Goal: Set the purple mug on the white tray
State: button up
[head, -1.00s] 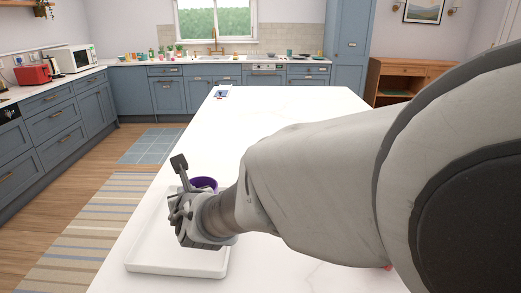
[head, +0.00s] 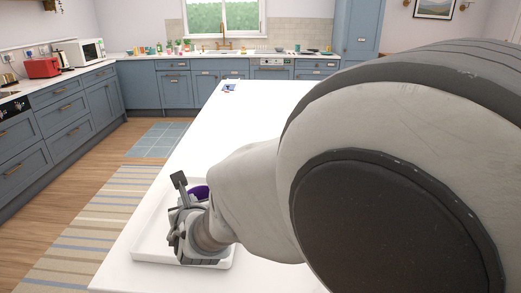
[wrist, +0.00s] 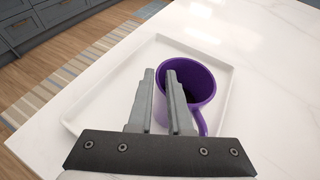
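The purple mug (wrist: 196,84) stands upright over the right part of the white tray (wrist: 96,98), its handle towards the lower right in the wrist view. My gripper (wrist: 160,76) has its fingers close together on the mug's left wall, one finger on the inside. In the head view, my gripper (head: 180,212) is low over the tray (head: 146,246) and hides most of the mug (head: 199,191). Whether the mug's base touches the tray cannot be told, as the gripper covers it.
The tray lies on a white counter (head: 255,105), near its left edge. Much of the counter past the tray is clear. A small dark and blue item (head: 229,88) lies at its far end. A striped rug (head: 95,225) is on the floor to the left.

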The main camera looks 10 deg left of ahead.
jog(key=o, duration=0.3)
